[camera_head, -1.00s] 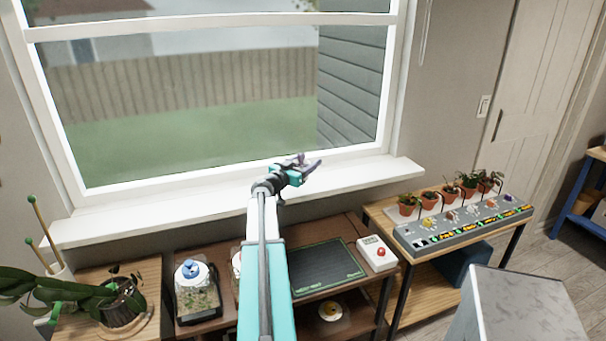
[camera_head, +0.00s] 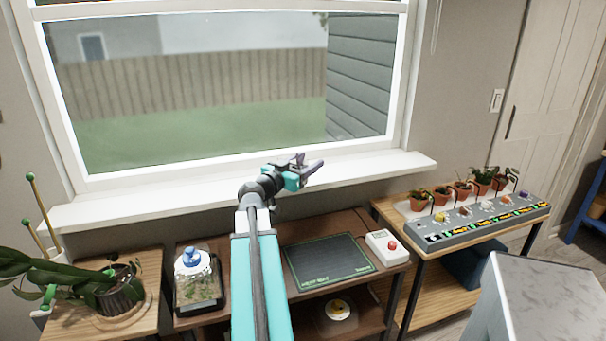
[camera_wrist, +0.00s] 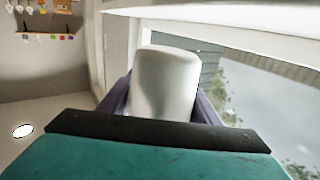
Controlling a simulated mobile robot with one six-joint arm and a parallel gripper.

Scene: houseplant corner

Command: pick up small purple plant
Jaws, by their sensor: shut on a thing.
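My gripper (camera_head: 314,165) is held up in front of the window sill in the head view. In the wrist view its dark purple fingers (camera_wrist: 163,100) are shut on a smooth white rounded cylinder (camera_wrist: 163,82), which could be a small pot. I cannot make out a purple plant on it; its far side is hidden. In the head view the held thing is too small to tell clearly. Several small plants in terracotta pots (camera_head: 462,188) stand in a row at the right; I cannot pick out a purple one among them.
The white window sill (camera_head: 380,170) looks bare. A grey panel (camera_head: 485,225) fronts the pots. A large leafy plant (camera_head: 95,285) stands left.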

